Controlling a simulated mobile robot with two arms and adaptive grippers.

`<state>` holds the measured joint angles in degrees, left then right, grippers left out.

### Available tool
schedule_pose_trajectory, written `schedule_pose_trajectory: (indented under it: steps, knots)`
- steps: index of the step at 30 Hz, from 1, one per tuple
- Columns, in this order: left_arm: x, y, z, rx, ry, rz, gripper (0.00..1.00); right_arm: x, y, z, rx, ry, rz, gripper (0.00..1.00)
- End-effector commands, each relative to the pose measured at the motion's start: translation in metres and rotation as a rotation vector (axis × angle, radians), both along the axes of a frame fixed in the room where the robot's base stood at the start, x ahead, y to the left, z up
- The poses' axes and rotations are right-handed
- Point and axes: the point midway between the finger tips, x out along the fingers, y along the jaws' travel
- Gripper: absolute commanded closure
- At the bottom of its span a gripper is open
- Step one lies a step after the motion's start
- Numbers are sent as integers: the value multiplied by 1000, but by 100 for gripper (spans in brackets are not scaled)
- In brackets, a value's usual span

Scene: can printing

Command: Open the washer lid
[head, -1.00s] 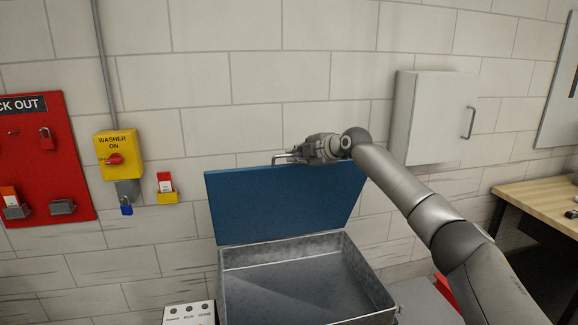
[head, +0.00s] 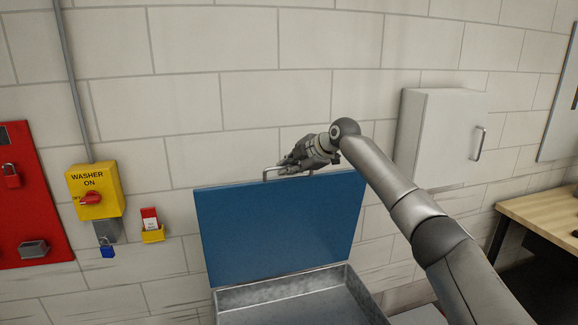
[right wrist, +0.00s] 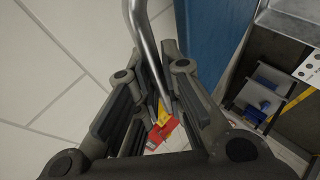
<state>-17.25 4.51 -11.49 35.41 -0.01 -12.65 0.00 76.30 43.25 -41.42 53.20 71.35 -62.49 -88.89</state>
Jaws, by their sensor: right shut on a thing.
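The washer lid (head: 280,230) is a blue panel. It stands raised, near upright, at the back of the open grey metal washer tub (head: 290,292) in the head view. A thin metal bar handle (head: 268,173) is on the lid's top edge. My right gripper (head: 292,163) is at this handle and shut on it. In the right wrist view the handle (right wrist: 146,45) runs between the gripper's fingers (right wrist: 157,90), beside the blue lid (right wrist: 205,40). The tub's lower part is out of the head view. My left gripper is not in view.
A yellow washer switch box (head: 95,191) and a red lockout board (head: 30,200) are on the wall at left. A white cabinet (head: 440,138) hangs on the wall right of my arm. A wooden table (head: 545,215) stands at far right.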

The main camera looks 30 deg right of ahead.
Motion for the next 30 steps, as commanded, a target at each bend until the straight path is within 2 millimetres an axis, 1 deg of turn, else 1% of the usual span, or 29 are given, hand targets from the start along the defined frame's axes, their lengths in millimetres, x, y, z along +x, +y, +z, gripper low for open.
schedule_pose_trajectory:
  steps: [1, 6, 7, 11, 12, 20, 23, 26, 30]
  knots:
    - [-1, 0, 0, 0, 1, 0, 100, 0, 1, -4, 3, 9, -1, 100]
    - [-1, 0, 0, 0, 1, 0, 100, 0, 1, -4, 3, 9, 0, 100]
    - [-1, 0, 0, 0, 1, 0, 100, 0, 1, -4, 3, 9, 0, 86]
    - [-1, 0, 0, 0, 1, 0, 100, 0, 1, -4, 2, 7, 0, 70]
    - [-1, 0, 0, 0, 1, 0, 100, 0, 1, -4, 0, 7, 0, 68]
    - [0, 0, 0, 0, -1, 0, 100, 0, 0, -3, 0, 5, 0, 68]
    - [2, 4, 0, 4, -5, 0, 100, -1, 0, -2, -1, 4, 0, 68]
    - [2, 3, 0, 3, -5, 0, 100, -5, -2, 1, 0, 4, 0, 68]
    - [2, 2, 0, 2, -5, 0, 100, -17, -5, 12, -1, 1, 0, 68]
